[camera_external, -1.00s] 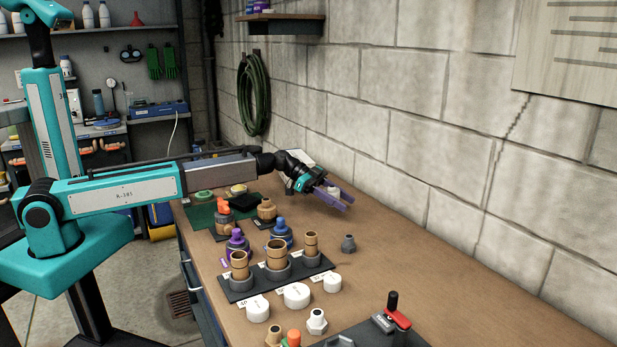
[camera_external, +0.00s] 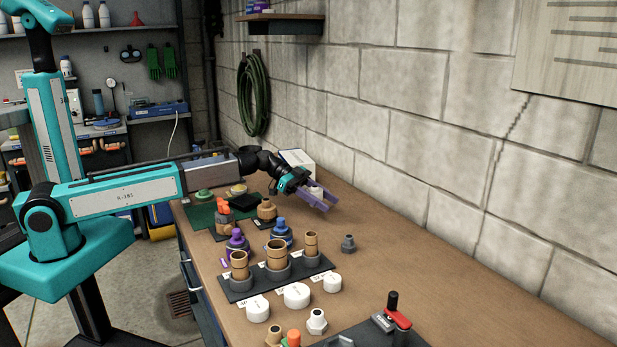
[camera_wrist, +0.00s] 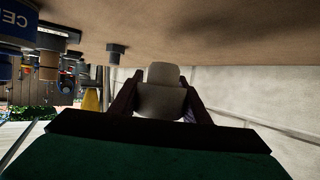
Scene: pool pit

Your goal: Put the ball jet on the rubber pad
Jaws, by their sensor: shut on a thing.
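My gripper (camera_external: 329,203) has purple fingers and hangs over the far part of the workbench, near the wall. It is shut on a small whitish piece, which I take for the ball jet (camera_external: 315,192). In the wrist view the ball jet (camera_wrist: 161,98) sits between the two dark fingers, with a rounded end showing.
A wooden-coloured fitting (camera_external: 266,209), an orange one (camera_external: 223,206), and purple (camera_external: 237,243) and blue (camera_external: 281,232) fittings stand between and in front. A black rack (camera_external: 240,290) holds brown cylinders. A small grey fitting (camera_external: 348,243) stands alone. A white box (camera_external: 297,158) is behind my arm.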

